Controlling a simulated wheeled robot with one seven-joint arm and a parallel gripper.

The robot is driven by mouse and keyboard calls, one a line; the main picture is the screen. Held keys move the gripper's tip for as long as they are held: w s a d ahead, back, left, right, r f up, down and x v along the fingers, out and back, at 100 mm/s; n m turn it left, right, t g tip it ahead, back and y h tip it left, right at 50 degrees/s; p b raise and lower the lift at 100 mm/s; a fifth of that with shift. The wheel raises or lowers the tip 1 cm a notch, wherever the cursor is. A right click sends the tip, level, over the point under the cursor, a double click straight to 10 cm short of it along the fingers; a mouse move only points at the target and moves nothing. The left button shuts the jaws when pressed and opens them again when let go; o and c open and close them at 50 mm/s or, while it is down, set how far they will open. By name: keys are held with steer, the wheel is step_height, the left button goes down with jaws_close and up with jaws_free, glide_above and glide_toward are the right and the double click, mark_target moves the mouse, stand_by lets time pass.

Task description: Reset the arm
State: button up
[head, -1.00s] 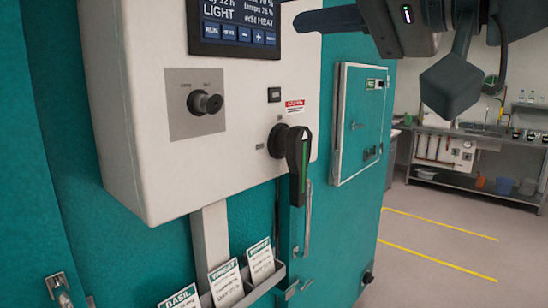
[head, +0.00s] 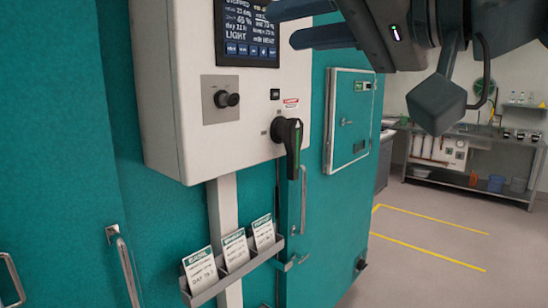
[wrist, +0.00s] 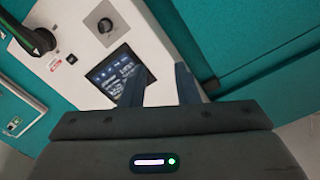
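My gripper (head: 277,26) is at the top of the head view, in front of the control box's screen (head: 247,45). Its two dark fingers are apart with nothing between them. In the wrist view, my gripper (wrist: 160,68) also shows a gap between its fingers, and the screen (wrist: 108,70) and panel lie beyond the fingertips. My arm comes in from the upper right of the head view. I cannot tell whether the fingers touch anything, but they appear clear of the panel.
The white control box (head: 185,130) carries a round knob (head: 227,98) and a black rotary handle (head: 292,140) with a green stripe. Below is a rack (head: 238,272) of labelled cards. Teal chamber doors have metal handles. Open floor (head: 400,285) with yellow lines lies at right.

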steer(key=w+d+f+m+g+h, duration=0.15)
steer(key=w+f+h, duration=0.3)
steer(key=f, duration=0.85)
steer(key=w+f+m+g+h, duration=0.1)
steer(key=w+f+g+h, duration=0.15)
steer(key=w+f, duration=0.75)
steer(key=s+d+f+g+h+b, duration=0.1)
steer(key=s+d+f+h+b, duration=0.1)
steer(key=f, duration=0.9)
steer(key=s+d+f+m+g+h+b, duration=0.1)
steer(key=s+d+f, duration=0.4)
steer(key=f, duration=0.7)
steer(key=s+d+f+g+h+b, duration=0.2)
steer(key=s+f, duration=0.3)
steer(key=f, duration=0.7)
steer(key=shift+d+g+h+b, duration=0.45)
steer(key=shift+d+h, duration=0.15)
steer(key=shift+d, duration=0.15)
